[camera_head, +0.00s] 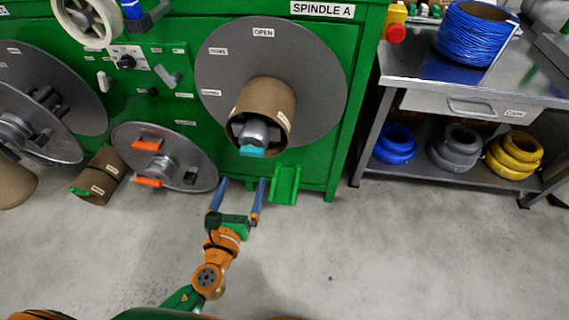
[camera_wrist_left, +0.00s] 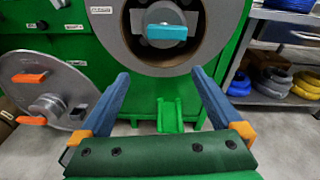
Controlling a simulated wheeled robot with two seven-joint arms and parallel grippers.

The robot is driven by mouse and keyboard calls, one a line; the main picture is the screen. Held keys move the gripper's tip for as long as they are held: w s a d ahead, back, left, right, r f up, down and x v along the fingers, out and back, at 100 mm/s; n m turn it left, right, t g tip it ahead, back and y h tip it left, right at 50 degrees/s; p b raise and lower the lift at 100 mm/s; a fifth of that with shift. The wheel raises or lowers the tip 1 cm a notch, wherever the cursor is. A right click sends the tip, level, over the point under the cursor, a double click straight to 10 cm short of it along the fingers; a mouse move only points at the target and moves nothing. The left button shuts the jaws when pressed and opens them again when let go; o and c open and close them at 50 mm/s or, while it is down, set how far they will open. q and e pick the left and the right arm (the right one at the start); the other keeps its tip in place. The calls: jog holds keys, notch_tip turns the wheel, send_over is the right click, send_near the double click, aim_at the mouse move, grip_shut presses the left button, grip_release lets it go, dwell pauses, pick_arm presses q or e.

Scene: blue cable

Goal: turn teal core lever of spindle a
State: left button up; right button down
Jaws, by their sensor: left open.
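The teal core lever (camera_head: 252,151) sits at the front of the grey hub inside the brown cardboard core (camera_head: 271,100) of spindle A, in front of a large grey flange disc (camera_head: 320,65). In the left wrist view the teal lever (camera_wrist_left: 166,32) lies about level, ahead of and above the fingers. My left gripper (camera_head: 239,184) is open and empty, below the lever and apart from it. Its two blue fingers (camera_wrist_left: 162,85) are spread wide in the wrist view. My right gripper is not in view.
A grey flange with orange handles (camera_head: 147,144) stands left of the spindle, beside a brown core (camera_head: 100,178) on the floor. A green bracket (camera_head: 285,184) juts out below the spindle. A metal bench (camera_head: 410,72) with a blue cable coil (camera_head: 472,35) stands right. The front floor is clear.

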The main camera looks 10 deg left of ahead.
aim_at(251, 155)
pick_arm(q)
jog(key=shift+m+t, duration=0.7)
jog(key=shift+m, duration=0.2)
jog(key=w+r, duration=0.1)
jog(key=w, duration=0.1)
jog(key=w+r, duration=0.1)
jog(key=w, duration=0.1)
jog(key=w+d+r, duration=0.1)
jog(key=w, duration=0.2)
jog(key=shift+r+p, duration=0.15)
jog(key=shift+p, duration=0.15)
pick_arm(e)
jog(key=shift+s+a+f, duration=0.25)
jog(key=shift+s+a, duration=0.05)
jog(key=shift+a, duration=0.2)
pick_arm(q)
jog(key=c, duration=1.3)
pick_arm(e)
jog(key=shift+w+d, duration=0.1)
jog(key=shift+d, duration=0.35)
